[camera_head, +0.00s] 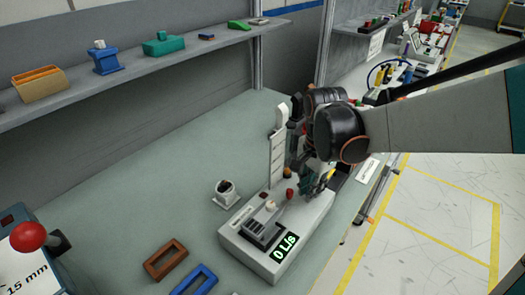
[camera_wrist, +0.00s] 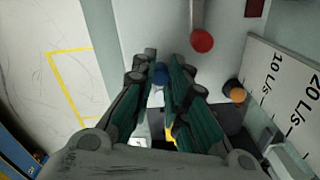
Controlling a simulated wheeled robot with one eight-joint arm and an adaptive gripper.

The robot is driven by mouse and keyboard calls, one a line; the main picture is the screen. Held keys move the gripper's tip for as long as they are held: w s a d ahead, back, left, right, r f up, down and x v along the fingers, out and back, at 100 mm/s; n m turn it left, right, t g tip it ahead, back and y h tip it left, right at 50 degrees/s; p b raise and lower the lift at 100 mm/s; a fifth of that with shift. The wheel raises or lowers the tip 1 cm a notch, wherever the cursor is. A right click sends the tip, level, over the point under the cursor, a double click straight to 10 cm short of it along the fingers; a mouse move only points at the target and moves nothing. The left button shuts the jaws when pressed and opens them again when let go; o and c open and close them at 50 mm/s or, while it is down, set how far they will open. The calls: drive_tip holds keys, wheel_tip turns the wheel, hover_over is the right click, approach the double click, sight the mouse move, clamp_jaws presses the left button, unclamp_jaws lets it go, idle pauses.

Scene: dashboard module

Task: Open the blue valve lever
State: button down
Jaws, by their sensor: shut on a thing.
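The white dashboard module (camera_head: 250,245) stands on the bench, and its green display (camera_head: 285,246) reads 0 L/s. My gripper (camera_head: 318,182) is at the module's right end. In the wrist view my gripper (camera_wrist: 160,82) has its teal fingers closed around the blue knob of the valve lever (camera_wrist: 160,72). Most of the blue lever is hidden by the fingers, and its angle cannot be told. A red-knobbed lever (camera_head: 289,193) is beside my gripper; its red ball also shows in the wrist view (camera_wrist: 202,41). An orange knob (camera_wrist: 237,95) lies to the right of the fingers.
A white upright scale marked in L/s (camera_head: 277,158) stands behind the module, close to my gripper. A white cup-like part (camera_head: 226,193) and brown (camera_head: 166,260) and blue (camera_head: 195,282) frames lie left. A shelf (camera_head: 140,62) runs along the wall.

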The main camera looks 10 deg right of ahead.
sight(329, 199)
drive_tip(key=shift+n, duration=0.3)
drive_tip(key=n, duration=0.1)
drive_tip(key=d+n+p, duration=0.1)
drive_tip(key=n, duration=0.1)
drive_tip(key=s+n, duration=0.1)
drive_tip(key=shift+d+p, duration=0.25)
drive_tip(key=shift+p, duration=0.1)
drive_tip(key=n, duration=0.2)
drive_tip(key=d+n, duration=0.1)
drive_tip(key=n, duration=0.1)
drive_tip(key=d+n+p, duration=0.1)
drive_tip(key=shift+s+n, duration=0.1)
drive_tip(key=shift+n, duration=0.3)
drive_tip(key=n, duration=0.1)
drive_tip(key=d+n, duration=0.1)
drive_tip(key=n, duration=0.1)
drive_tip(key=shift+w+d+n, duration=0.15)
drive_tip(key=shift+w+n, duration=0.05)
drive_tip(key=shift+n, duration=0.1)
drive_tip(key=shift+w+d+n+p, duration=0.2)
drive_tip(key=shift+d+n+p, duration=0.1)
drive_tip(key=shift+n, duration=0.7)
drive_tip(key=shift+w+d+n+p, duration=0.2)
drive_tip(key=shift+d+n, duration=0.1)
drive_tip(key=shift+n, duration=0.7)
drive_tip(key=c, duration=1.5)
unclamp_jaws()
drive_tip(key=shift+c, duration=0.2)
